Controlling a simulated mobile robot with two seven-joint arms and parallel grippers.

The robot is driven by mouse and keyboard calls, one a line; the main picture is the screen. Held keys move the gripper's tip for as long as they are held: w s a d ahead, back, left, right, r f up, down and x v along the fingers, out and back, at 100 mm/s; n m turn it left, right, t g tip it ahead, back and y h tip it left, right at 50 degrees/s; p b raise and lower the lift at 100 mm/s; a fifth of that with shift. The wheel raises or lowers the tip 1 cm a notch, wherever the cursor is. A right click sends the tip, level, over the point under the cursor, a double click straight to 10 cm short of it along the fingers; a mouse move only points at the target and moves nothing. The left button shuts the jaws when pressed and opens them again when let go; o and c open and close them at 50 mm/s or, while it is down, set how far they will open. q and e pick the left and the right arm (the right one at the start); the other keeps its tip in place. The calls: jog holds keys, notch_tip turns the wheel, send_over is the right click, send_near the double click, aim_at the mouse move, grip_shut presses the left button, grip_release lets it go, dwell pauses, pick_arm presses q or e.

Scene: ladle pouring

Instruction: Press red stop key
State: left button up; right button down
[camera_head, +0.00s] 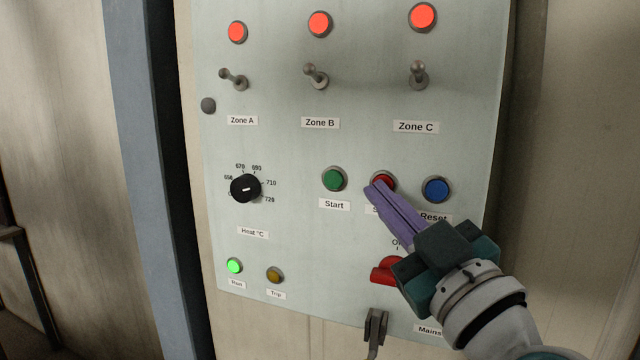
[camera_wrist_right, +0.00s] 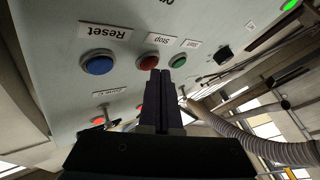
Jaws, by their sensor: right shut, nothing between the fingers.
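The red stop key (camera_head: 384,181) is a round red button in a grey ring, between the green and blue buttons on the panel. In the head view my right gripper (camera_head: 374,192) is shut and empty, its purple fingers reaching up-left with the tips over the lower left of the red key. The fingers hide most of its label. In the right wrist view the red key (camera_wrist_right: 148,62) shows just beyond the fingertips (camera_wrist_right: 164,72); the "Stop" label is readable there. I cannot tell whether the tips touch the key. My left gripper is not in view.
The green Start button (camera_head: 334,179) and blue Reset button (camera_head: 436,189) flank the red key. A red Mains switch (camera_head: 388,271) sits below, partly behind my gripper. The panel (camera_head: 300,225) also has a heat dial (camera_head: 245,188), toggles and lit lamps above.

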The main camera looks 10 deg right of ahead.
jog(key=shift+w+d, duration=0.2)
jog(key=shift+w, duration=0.1)
dwell(0.6)
jog(key=shift+s, duration=0.1)
jog(key=shift+s+a+p, duration=0.4)
jog(key=shift+s+a, duration=0.05)
jog(key=shift+s, duration=0.1)
jog(key=shift+s+a+p, duration=0.65)
jog(key=shift+s+a, duration=0.05)
jog(key=shift+s, duration=0.35)
jog(key=shift+s+a+p, duration=0.6)
jog(key=shift+s+a, duration=0.1)
jog(key=shift+s, duration=0.35)
